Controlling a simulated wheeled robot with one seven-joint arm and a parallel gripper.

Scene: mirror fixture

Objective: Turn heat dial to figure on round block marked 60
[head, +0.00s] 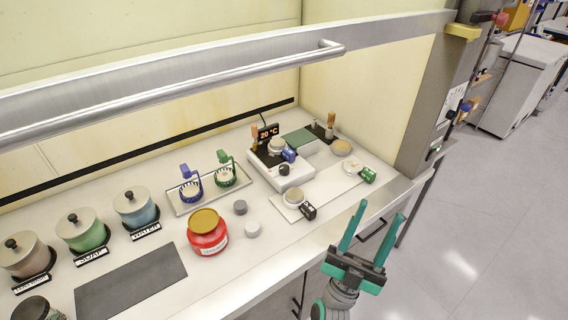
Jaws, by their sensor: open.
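A white hot plate (283,176) stands on the bench inside the hood, with a small display (268,132) reading 20 °C. A black round dial (284,170) is on its front face. A round object sits on top with a blue tag (289,155). Small round grey blocks, a darker one (240,207) and a lighter one (252,230), stand left of the hot plate. No 60 is legible on any block. My gripper (380,211) is open and empty, in front of the bench edge at lower right, apart from the hot plate.
A red jar (207,233) stands near the front. Round pieces with black (309,212) and green (368,175) tags lie on a pale board. The hood's sash handle (200,90) crosses above.

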